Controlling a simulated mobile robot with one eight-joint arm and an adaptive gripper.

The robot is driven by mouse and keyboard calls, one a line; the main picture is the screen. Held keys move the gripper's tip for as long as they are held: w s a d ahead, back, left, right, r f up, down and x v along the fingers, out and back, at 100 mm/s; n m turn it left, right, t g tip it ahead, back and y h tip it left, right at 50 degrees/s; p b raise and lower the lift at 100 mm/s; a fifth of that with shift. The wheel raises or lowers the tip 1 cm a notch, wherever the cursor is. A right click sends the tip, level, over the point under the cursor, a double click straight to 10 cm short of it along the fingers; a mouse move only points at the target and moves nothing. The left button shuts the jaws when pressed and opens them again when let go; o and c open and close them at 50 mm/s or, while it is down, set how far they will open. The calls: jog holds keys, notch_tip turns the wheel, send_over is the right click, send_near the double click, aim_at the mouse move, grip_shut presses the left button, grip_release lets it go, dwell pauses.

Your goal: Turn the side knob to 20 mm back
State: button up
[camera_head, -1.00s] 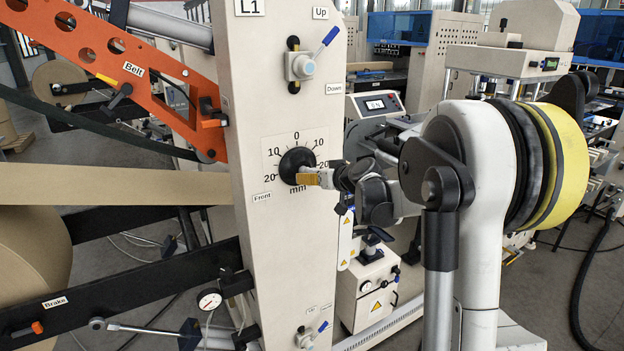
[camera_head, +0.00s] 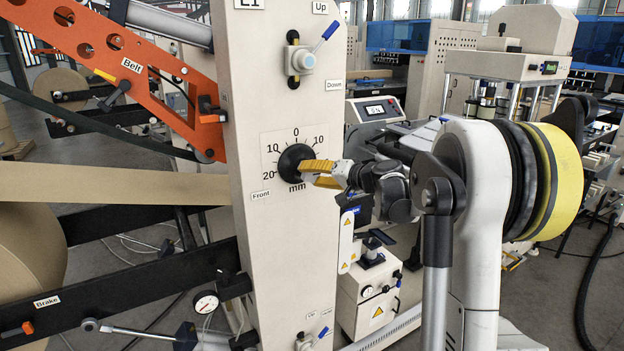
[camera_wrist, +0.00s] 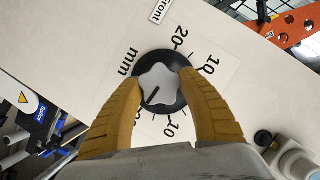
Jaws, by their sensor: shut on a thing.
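The side knob (camera_wrist: 158,84) is a grey lobed grip on a black round base, with a dark pointer line. In the wrist view the line points to the lower left, between "mm" and the lower "10"; the number there is hidden by a finger. In the head view the black knob (camera_head: 290,160) sits on the cream panel, under a dial reading 20, 10, 0, 10, with the right-hand 20 covered. My gripper (camera_wrist: 160,95) has its yellow fingers on both sides of the grip, shut on it. It also shows at the knob in the head view (camera_head: 305,169).
A "Front" label (camera_head: 261,195) is left of the dial's foot. Above is a blue-handled Up/Down lever (camera_head: 312,57). An orange belt arm (camera_head: 130,70) and kraft web (camera_head: 120,186) lie left. A counter box (camera_head: 375,110) stands behind my arm.

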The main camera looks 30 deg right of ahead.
jog(key=shift+m, duration=0.4)
jog(key=o, duration=1.2)
jog(key=v, duration=1.2)
jog(key=shift+f, duration=0.2)
